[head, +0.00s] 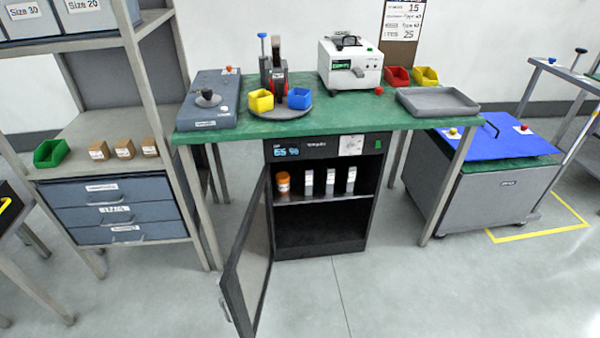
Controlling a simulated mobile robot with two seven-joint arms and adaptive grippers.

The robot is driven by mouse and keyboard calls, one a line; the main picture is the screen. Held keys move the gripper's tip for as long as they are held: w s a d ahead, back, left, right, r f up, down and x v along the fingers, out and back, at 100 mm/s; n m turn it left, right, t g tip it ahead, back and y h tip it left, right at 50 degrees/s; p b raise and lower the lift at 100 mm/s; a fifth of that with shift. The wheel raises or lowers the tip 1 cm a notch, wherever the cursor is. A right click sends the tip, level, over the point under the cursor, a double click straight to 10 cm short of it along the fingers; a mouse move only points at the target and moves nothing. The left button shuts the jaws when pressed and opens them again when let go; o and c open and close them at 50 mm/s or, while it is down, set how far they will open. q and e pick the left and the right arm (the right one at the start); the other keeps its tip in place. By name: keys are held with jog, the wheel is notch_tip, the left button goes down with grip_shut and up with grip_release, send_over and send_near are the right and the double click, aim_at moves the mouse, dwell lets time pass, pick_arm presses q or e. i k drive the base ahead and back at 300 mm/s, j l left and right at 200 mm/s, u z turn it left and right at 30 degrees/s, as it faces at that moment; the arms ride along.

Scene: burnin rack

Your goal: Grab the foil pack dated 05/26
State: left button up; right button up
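Three pale upright packs stand in a row on the upper shelf of a dark cabinet under the green bench: a left pack (308,183), a middle pack (330,181) and a right pack (350,180). They look like foil packs with light labels, but any dates are too small to read. I cannot tell which one is dated 05/26. Neither of my grippers is in view.
The cabinet door (246,265) stands open toward me on the left. An orange jar (283,183) stands left of the packs. The lower compartment (320,225) looks empty. The green bench top (330,122) overhangs the cabinet. The floor in front is clear.

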aim_at(328, 174)
jog(key=i+l+u, duration=0.35)
jog(key=l, duration=0.2)
jog(key=i+l+u, duration=0.3)
jog(key=l, duration=0.4)
jog(key=i+l+u, duration=0.1)
jog(key=l, duration=0.4)
jog(key=i+l, duration=0.15)
jog(key=l, duration=0.25)
jog(key=i+l, duration=0.1)
jog(key=l, duration=0.3)
jog(key=i+l, duration=0.15)
jog(key=l, duration=0.25)
jog(key=i+l, duration=0.15)
jog(key=l, duration=0.3)
jog(key=i+l, duration=0.1)
jog(key=l, duration=0.3)
jog(key=i+u, duration=0.05)
